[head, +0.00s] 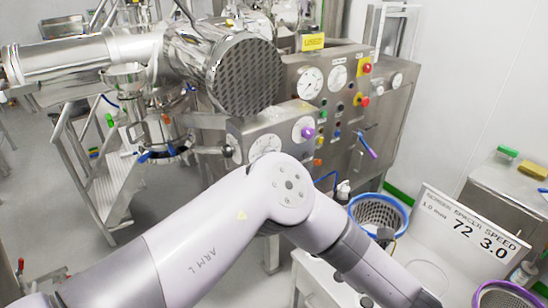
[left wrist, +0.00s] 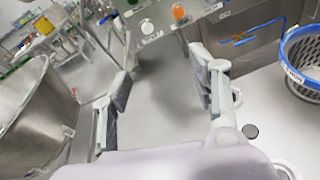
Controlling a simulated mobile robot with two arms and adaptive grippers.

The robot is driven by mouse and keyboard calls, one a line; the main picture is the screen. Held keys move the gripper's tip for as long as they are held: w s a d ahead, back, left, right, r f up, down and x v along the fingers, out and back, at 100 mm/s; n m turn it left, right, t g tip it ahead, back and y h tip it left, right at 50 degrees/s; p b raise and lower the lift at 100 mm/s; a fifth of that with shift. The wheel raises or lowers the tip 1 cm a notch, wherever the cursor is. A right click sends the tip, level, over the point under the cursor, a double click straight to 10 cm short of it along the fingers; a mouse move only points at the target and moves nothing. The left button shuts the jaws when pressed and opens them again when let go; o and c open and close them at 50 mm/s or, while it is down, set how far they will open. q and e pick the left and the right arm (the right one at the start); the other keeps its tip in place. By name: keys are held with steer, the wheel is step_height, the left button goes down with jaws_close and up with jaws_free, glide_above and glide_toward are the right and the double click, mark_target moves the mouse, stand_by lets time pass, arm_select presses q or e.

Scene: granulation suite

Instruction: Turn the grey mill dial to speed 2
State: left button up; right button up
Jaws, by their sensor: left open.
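In the head view a steel control box carries two white round dial faces. The left face (head: 265,146) is partly hidden by my left arm, and I cannot read its pointer or setting. The right face (head: 301,124) bears a purple knob (head: 308,132). I cannot tell for certain which one is the grey mill dial. My left gripper (left wrist: 163,95) is open in the left wrist view, with nothing between its fingers. It is apart from the panel edge, where a white round knob (left wrist: 147,28) and an orange knob (left wrist: 178,12) show. My right gripper is not in view.
A sign (head: 472,232) reads screen 1.0 mm, spacer 72, speed 3.0. A blue-rimmed basket (head: 378,212) and a purple-rimmed one (head: 505,292) stand at the right. A steel vessel (left wrist: 30,110) is left of the gripper. Light floor shows between the fingers.

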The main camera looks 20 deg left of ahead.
arm_select(q)
steer(key=w+a+r+n+y, duration=0.1)
steer(key=w+a+r+y, duration=0.3)
steer(key=r, duration=0.4)
steer(key=p, duration=0.2)
glide_toward(271, 155)
steer(key=a, duration=0.1)
steer(key=shift+t+h, duration=0.4)
steer(key=x, duration=0.7)
steer(key=shift+w+p, duration=0.1)
steer(key=shift+p, duration=0.25)
steer(key=shift+w+a, duration=0.3)
steer(key=shift+a, duration=0.15)
steer(key=shift+f, duration=0.1)
steer(key=shift+c, duration=0.5)
steer(key=c, duration=1.1)
